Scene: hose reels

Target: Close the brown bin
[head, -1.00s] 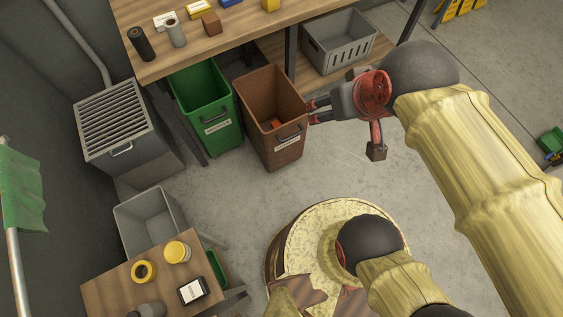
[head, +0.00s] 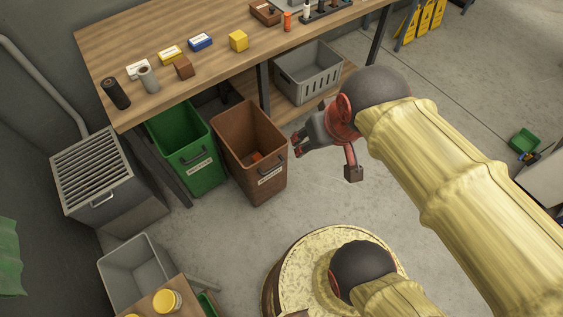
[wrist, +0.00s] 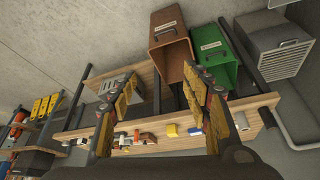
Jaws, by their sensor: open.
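The brown bin (head: 236,160) stands open-topped at the front edge of the workbench, with a dark handle and a white label on its front. A small orange-red thing lies inside it. My gripper (head: 297,144) is just right of the bin's upper right side in the head view, its fingers pointing left towards it. A gap seems to show between them. In the wrist view the scene is upside down; the brown bin (wrist: 172,61) is beyond my open, empty fingers (wrist: 158,80).
A green bin (head: 190,163) stands open close left of the brown one. The workbench (head: 215,75) with small items is behind, and a grey crate (head: 308,75) sits on its lower shelf. A round drum-like top (head: 300,270) is in front. Floor between is clear.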

